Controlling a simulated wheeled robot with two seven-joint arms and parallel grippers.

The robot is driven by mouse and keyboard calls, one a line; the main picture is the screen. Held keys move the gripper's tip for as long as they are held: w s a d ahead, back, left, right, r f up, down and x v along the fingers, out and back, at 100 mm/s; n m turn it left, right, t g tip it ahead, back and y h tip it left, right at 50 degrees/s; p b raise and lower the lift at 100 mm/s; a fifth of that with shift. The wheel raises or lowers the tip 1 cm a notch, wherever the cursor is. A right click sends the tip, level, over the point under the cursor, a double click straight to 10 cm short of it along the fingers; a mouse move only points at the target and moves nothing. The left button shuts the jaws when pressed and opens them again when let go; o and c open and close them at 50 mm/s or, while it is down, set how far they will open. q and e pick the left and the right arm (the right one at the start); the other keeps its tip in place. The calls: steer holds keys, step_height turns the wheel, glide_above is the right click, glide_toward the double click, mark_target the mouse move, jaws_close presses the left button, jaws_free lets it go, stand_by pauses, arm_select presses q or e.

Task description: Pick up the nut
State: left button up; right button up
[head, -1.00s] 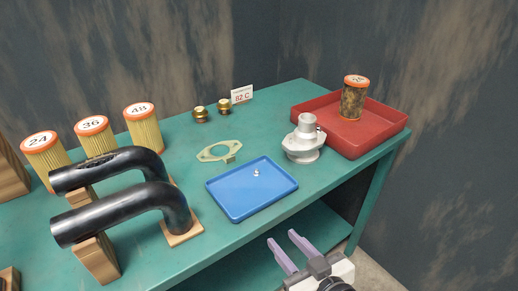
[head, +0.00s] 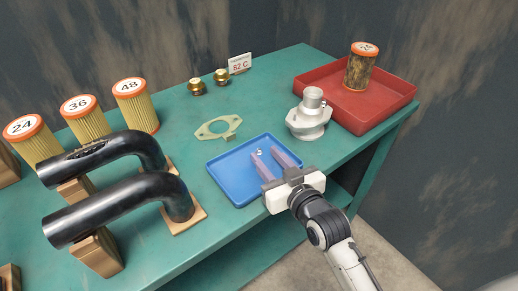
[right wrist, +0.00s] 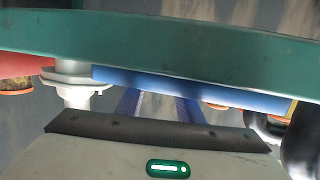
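The nut (head: 260,152) is a small silver piece on the blue tray (head: 225,180) in the head view. My right gripper (head: 264,153) is open, its two lilac fingers reaching in over the tray from the front right. In the picture the nut shows between the fingertips; I cannot tell their exact height over it. In the right wrist view the fingers (right wrist: 156,102) stand apart, running to the edge of the blue tray (right wrist: 210,90), and the nut is hidden. My left gripper is not in view.
A silver housing (head: 309,115) stands right of the tray, before a red tray (head: 400,97) holding a dirty filter (head: 361,68). A pale green gasket (head: 215,128) lies behind. Black bent pipes (head: 110,205) on wooden blocks stand left. Brass fittings (head: 197,87) are farther back.

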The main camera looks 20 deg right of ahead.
mark_target(259, 151)
steer(key=shift+x, duration=1.1)
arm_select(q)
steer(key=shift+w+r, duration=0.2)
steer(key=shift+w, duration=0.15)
arm_select(e)
steer(key=shift+w, duration=0.1)
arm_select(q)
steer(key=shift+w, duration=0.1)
arm_select(e)
jaws_close()
steer(key=shift+r, duration=0.1)
